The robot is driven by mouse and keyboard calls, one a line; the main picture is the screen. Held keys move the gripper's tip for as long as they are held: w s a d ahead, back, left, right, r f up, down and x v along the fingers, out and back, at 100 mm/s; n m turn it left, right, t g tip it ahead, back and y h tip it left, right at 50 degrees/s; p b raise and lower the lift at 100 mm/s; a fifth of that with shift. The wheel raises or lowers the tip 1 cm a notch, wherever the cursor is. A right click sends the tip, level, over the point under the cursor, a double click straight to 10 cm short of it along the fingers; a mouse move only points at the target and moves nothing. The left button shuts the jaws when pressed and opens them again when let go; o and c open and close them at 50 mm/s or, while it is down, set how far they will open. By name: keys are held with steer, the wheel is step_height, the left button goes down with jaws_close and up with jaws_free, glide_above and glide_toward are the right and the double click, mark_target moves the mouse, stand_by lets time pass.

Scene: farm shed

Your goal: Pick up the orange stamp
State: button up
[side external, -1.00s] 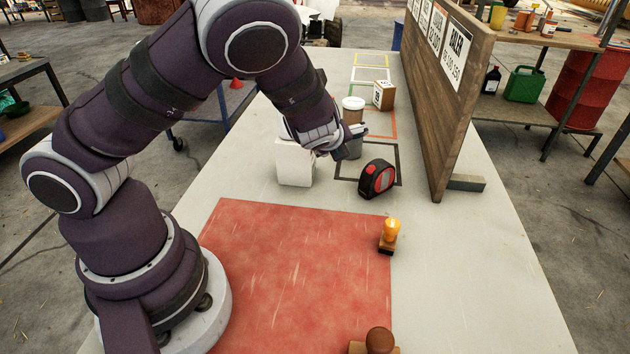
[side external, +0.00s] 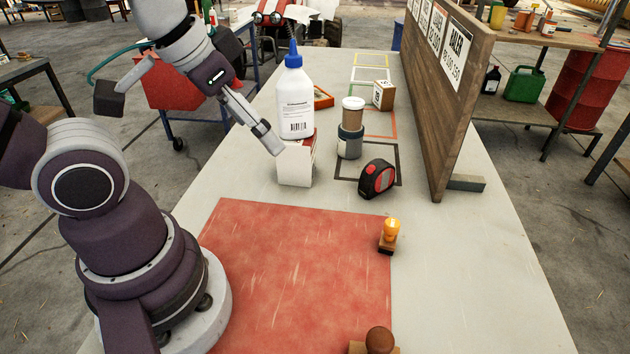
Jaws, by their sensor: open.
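The orange stamp (side external: 391,231) stands upright at the right edge of the red mat (side external: 300,270), with an orange knob on a small wooden base with a dark underside. My gripper (side external: 192,124) is open and empty, with its fingers spread wide. It is raised at the upper left, well away from the stamp. Its right finger shows close to the white box in the picture; whether they touch cannot be told. The stamp is fully in view.
A white bottle with blue cap (side external: 294,100) is at the white box (side external: 295,168). A lidded jar (side external: 350,140), tape measure (side external: 377,179) and small carton (side external: 383,95) stand behind the stamp. A brown-knobbed stamp (side external: 379,340) is in front. A wooden board (side external: 445,110) stands right.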

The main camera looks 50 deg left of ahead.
steer(key=shift+w, duration=0.1)
steer(key=shift+c, duration=0.2)
stand_by(0.4)
steer(key=m+g, duration=0.5)
steer(key=m, duration=1.1)
glide_above(389, 237)
step_height(389, 237, down, 10)
steer(key=shift+a, duration=0.1)
steer(key=f, duration=1)
steer(key=shift+w+a+f, duration=0.1)
steer(key=shift+w+f, duration=0.2)
steer(key=c, duration=1.1)
